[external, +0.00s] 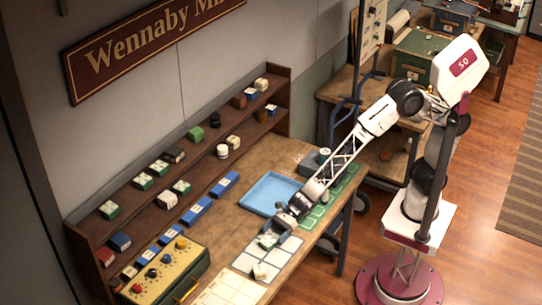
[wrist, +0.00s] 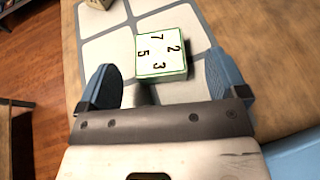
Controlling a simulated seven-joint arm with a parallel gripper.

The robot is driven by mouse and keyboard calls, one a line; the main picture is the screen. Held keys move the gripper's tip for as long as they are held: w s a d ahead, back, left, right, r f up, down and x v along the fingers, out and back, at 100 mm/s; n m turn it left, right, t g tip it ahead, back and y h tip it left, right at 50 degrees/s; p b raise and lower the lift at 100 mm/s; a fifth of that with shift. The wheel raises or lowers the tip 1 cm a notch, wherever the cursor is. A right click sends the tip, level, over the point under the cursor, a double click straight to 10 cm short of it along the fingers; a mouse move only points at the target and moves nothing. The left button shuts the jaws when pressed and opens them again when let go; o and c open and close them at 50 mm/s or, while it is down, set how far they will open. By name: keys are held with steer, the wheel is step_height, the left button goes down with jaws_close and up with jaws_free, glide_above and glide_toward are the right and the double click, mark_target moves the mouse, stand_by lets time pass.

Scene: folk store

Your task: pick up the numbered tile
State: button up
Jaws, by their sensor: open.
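The numbered tile (wrist: 161,54) is a small pale block with green edges, its top marked 7, 2, 5 and 3. In the wrist view it lies between the blue fingers of my gripper (wrist: 159,72), toward their tips, with a gap visible on each side. My gripper is open. In the external view my gripper (external: 274,233) is low over the grey-and-white grid mat (external: 290,244), and the tile (external: 266,242) shows partly beside the fingers. I cannot tell its exact height against the fingers.
A second small block (external: 260,271) sits on the mat nearer the camera. A blue tray (external: 262,183) lies behind my gripper, and a green grid mat (external: 318,214) to the right. A yellow panel with knobs (external: 160,278) and shelves with small boxes (external: 170,172) line the left.

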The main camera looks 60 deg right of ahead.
mark_target(266, 242)
steer(key=shift+a, duration=0.1)
stand_by(0.3)
steer(key=shift+x, duration=2.55)
steer(key=c, duration=1.1)
steer(key=shift+r, duration=0.1)
step_height(266, 242, up, 18)
steer(key=shift+f, duration=0.1)
